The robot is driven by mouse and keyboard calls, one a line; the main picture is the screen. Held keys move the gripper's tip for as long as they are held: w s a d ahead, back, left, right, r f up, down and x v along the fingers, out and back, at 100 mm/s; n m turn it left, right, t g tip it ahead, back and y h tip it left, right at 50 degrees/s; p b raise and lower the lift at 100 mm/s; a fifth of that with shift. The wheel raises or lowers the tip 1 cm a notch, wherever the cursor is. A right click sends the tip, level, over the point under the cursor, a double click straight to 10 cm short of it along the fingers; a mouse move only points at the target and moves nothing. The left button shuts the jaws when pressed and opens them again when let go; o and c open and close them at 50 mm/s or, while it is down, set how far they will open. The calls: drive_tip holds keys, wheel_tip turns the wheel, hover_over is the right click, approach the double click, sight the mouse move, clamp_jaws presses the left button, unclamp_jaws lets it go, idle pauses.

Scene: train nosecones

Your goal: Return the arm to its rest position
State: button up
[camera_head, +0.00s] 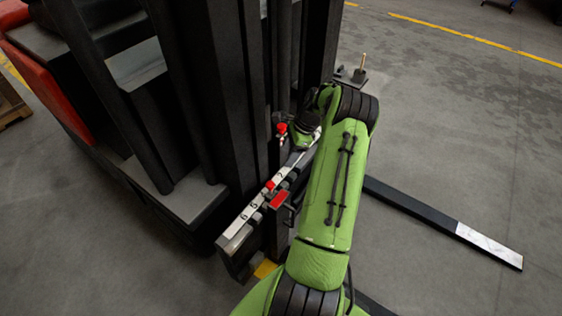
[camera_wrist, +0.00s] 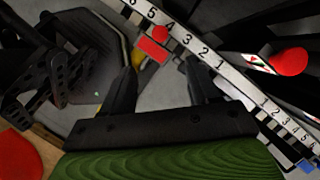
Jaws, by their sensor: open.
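My green arm (camera_head: 330,190) reaches from the bottom of the head view up to the front of a black forklift mast (camera_head: 232,90). It bends at the top, and its end lies close to a numbered white strip (camera_head: 245,215) on the forklift's carriage. In the wrist view my gripper (camera_wrist: 160,70) is open, with its two dark fingers apart and nothing seen between them. The numbered strip (camera_wrist: 205,55) runs diagonally just beyond the fingertips. I cannot tell whether the fingers touch anything. In the head view the fingers are mostly hidden by the arm.
Red knobs (camera_head: 281,128) and a red tag (camera_head: 279,200) sit along the strip. A dark fork with a white tip (camera_head: 488,241) sticks out to the right, low over the floor. The forklift's red body (camera_head: 45,85) is at the left. Grey floor (camera_head: 450,120) is open on the right.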

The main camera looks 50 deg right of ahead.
drive_tip(key=shift+s+d+r, duration=0.15)
drive_tip(key=shift+r, duration=0.3)
drive_tip(key=w+a+r+n+g+h+p, duration=0.15)
drive_tip(key=a+r+n+h+p, duration=0.3)
drive_tip(key=a+r+n, duration=1.35)
drive_tip(key=s+a+r+n+t+p, duration=0.4)
drive_tip(key=s+a+r+n, duration=0.3)
drive_tip(key=s+a+r, duration=0.8)
drive_tip(key=s+a+y, duration=0.1)
drive_tip(key=s+a, duration=0.1)
drive_tip(key=a, duration=0.1)
drive_tip(key=shift+a+n, duration=0.2)
drive_tip(key=shift+n, duration=0.2)
